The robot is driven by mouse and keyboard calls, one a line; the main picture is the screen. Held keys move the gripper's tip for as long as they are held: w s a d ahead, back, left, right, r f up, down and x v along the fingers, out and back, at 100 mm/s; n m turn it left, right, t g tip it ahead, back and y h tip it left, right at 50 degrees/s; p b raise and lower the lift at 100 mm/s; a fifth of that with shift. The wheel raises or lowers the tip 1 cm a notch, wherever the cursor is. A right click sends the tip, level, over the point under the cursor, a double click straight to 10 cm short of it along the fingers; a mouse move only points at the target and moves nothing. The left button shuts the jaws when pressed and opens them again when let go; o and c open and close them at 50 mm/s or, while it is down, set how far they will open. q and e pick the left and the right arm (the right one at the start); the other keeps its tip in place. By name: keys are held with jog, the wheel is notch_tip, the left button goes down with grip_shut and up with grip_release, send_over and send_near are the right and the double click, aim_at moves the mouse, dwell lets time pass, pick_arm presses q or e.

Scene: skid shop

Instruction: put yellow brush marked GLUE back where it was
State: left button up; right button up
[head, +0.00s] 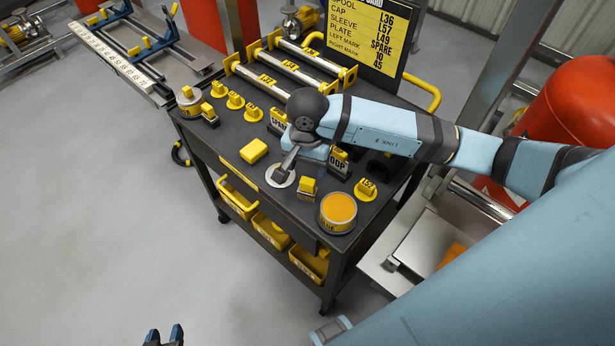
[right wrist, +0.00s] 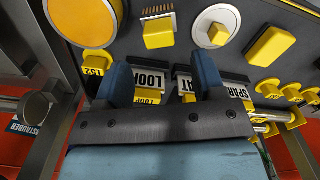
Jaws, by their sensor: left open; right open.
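A small yellow brush (head: 307,186) with tan bristles stands on the dark cart top, between a white disc (head: 280,176) and a round can with orange contents (head: 338,211). It also shows in the right wrist view (right wrist: 158,33), bristles toward the top. Its marking is not legible. My right gripper (right wrist: 162,68) is open and empty over the cart, near the brush and the blocks marked LOOP (right wrist: 150,82) and SPAR. In the head view my arm partly hides this area. My left gripper (head: 164,336) is open and empty at the bottom edge, away from the cart.
A yellow block (head: 254,150) lies left of the disc. A yellow tag marked L52 (head: 366,189) stands behind the can. Several yellow-ended rollers (head: 290,68) and a sign board (head: 368,32) occupy the cart's back. Yellow bins (head: 238,196) hang below. Floor at left is clear.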

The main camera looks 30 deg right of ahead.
aim_at(308, 181)
notch_tip(308, 181, up, 5)
jog(key=shift+r, duration=0.15)
dwell(0.6)
